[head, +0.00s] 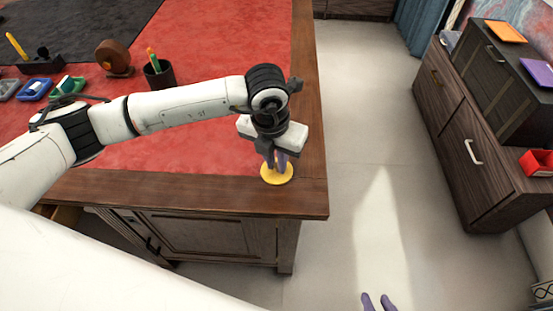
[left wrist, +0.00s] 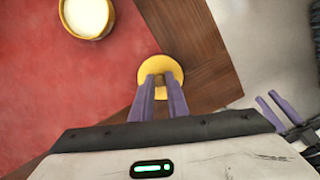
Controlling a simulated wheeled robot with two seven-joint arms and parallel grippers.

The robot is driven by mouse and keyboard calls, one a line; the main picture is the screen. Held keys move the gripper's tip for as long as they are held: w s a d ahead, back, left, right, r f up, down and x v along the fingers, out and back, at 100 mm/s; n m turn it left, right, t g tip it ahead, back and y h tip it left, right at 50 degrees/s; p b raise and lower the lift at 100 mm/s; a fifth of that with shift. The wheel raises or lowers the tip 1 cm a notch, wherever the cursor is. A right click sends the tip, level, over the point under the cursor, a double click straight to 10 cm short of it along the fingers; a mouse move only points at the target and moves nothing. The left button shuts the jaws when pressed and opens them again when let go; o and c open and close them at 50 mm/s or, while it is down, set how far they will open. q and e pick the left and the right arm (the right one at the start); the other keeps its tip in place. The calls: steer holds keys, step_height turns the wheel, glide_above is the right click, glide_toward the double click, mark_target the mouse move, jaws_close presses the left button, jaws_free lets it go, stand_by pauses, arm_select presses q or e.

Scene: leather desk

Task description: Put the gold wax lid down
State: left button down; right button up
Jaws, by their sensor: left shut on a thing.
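The gold wax lid (head: 277,175) is a round yellow-gold disc at the near right corner of the desk, over the wooden border. My left gripper (head: 275,161) points down and is shut on the lid's small knob; the left wrist view shows the lid (left wrist: 160,65) beyond the purple fingers. I cannot tell whether the lid touches the wood. A gold pot of white wax (left wrist: 88,15) stands on the red leather in the left wrist view; my left arm hides it in the head view. My right gripper (head: 377,302) shows only its two purple fingertips, apart and empty, over the floor.
The desk's wooden edge (head: 310,120) lies just right of the lid, with floor beyond. A dark pen cup (head: 159,75), a brown round holder (head: 114,59) and small trays stand farther left. Dark drawers (head: 468,140) stand at the right. The red leather near the front is clear.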

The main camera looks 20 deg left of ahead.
mark_target(273, 177)
arm_select(q)
steer(key=shift+f, duration=0.15)
steer(key=c, duration=1.7)
jaws_free()
steer(key=shift+r, duration=0.3)
steer(key=r, duration=0.4)
steer(key=s+r, duration=0.1)
steer(key=r, duration=0.6)
steer(key=shift+s+r+b, duration=0.3)
steer(key=shift+s+r, duration=0.05)
steer(key=shift+s, duration=0.05)
